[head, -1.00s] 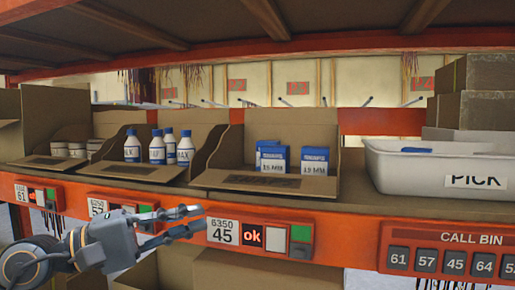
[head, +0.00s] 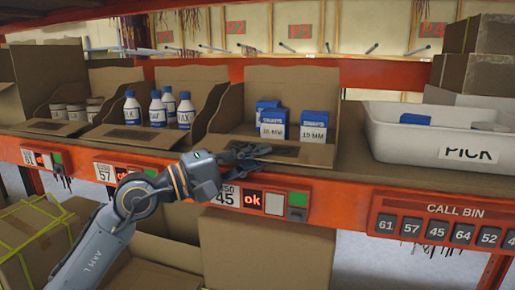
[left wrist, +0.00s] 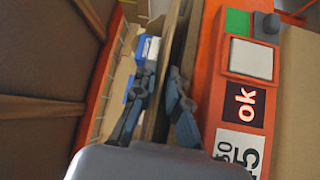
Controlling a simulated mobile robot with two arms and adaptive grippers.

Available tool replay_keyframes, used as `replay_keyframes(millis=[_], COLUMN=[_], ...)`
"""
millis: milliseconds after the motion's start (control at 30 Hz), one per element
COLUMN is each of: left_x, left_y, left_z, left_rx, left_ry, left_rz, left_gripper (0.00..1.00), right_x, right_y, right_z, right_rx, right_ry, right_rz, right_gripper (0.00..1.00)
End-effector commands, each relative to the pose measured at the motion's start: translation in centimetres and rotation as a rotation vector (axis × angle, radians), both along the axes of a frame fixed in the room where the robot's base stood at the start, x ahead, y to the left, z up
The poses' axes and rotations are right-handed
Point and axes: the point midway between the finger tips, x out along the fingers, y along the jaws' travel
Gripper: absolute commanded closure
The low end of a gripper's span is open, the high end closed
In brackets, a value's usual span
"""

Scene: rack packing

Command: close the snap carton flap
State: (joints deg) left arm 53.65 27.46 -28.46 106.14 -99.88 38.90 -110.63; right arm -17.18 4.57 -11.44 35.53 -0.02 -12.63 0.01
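The snap carton (head: 290,88) is an open brown cardboard bin on the shelf, holding blue-and-white boxes (head: 272,122) marked 15 MM. Its front flap (head: 285,150) is folded down and lies low along the shelf front. My left gripper (head: 250,153) is at the left part of this flap. In the left wrist view its two fingers (left wrist: 161,72) stand apart, one on each side of the flap, which shows nearly edge-on. A blue-and-white box (left wrist: 148,48) shows beyond the fingers. I cannot tell whether either finger touches the flap. My right gripper is not in view.
A carton of blue-capped bottles (head: 155,107) stands to the left and a white PICK tote (head: 440,140) to the right. The orange shelf beam with a lit ok display (head: 252,197) runs just below. An open carton (head: 265,245) stands underneath.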

Motion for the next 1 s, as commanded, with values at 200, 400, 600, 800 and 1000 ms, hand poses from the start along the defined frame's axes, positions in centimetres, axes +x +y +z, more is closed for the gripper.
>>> replay_keyframes(millis=[200,400,600,800,1000], left_x=[0.2,0.2,0.1,0.1,0.1], left_y=[-0.3,-0.3,-0.3,-0.2,-0.2], left_z=[0.0,0.0,0.0,0.1,0.8], left_rx=[0.0,0.0,0.0,0.003,0.019], left_ry=[-0.001,-0.001,-0.001,0.005,0.059], left_rz=[0.001,0.001,0.0,0.0,0.0], left_gripper=[0.87,1.0,1.0,1.0,1.0], right_x=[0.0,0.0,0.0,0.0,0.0], right_y=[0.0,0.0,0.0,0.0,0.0], right_z=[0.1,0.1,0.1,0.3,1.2], right_rx=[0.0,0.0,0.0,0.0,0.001], right_ry=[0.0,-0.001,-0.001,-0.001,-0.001], right_rz=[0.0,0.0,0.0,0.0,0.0], right_gripper=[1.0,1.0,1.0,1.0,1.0])
